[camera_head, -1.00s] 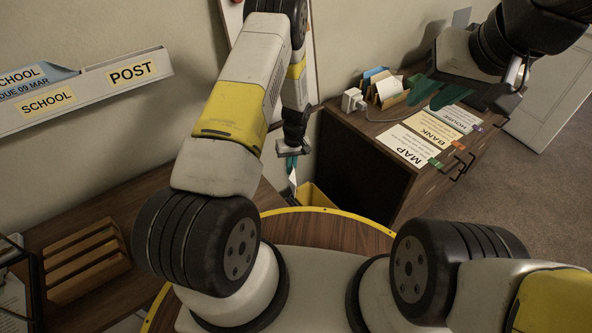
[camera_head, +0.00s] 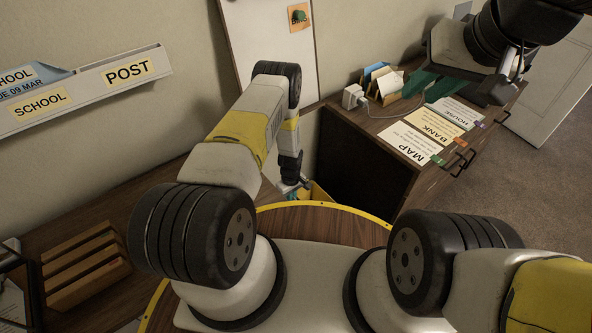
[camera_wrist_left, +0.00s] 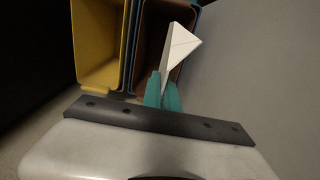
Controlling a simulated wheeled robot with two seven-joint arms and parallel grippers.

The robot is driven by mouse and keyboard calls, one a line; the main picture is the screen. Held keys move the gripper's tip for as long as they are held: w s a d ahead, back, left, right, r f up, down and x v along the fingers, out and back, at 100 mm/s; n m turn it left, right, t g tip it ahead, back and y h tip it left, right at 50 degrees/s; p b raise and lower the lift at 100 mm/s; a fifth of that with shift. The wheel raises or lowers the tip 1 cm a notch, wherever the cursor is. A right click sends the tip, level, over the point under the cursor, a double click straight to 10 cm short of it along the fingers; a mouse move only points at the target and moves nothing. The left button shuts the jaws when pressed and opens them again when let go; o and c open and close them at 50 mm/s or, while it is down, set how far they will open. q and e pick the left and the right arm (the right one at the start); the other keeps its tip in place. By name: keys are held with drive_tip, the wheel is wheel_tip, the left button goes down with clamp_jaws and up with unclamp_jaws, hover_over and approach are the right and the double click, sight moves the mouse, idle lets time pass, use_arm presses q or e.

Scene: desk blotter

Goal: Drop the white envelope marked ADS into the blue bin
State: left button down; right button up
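My left gripper (camera_wrist_left: 163,92) is shut on a white envelope (camera_wrist_left: 178,48), which sticks out beyond the teal fingertips; no marking on it is readable. The left wrist view shows a brown-looking bin interior (camera_wrist_left: 148,40) with blue edges (camera_wrist_left: 130,45) beyond and below the envelope. The envelope overlaps this opening in the picture; its height above the bin is unclear. In the head view my left gripper (camera_head: 303,192) is small and low beside the yellow bin, the envelope not distinguishable.
A yellow bin (camera_wrist_left: 97,45) stands directly left of the blue-edged one in the wrist view. The wooden cabinet (camera_head: 358,160) carries MAP (camera_head: 408,143), BANK (camera_head: 435,128) and HOUSE (camera_head: 456,111) sheets, a charger (camera_head: 352,97) and a letter holder (camera_head: 388,88).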

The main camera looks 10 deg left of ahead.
use_arm(q)
drive_tip(key=shift+f, duration=2.05)
drive_tip(key=shift+f, duration=0.1)
wheel_tip(320, 180, down, 10)
drive_tip(key=shift+r, duration=0.2)
idle(1.9)
drive_tip(key=c, duration=1.6)
unclamp_jaws()
drive_tip(key=shift+r, duration=3.9)
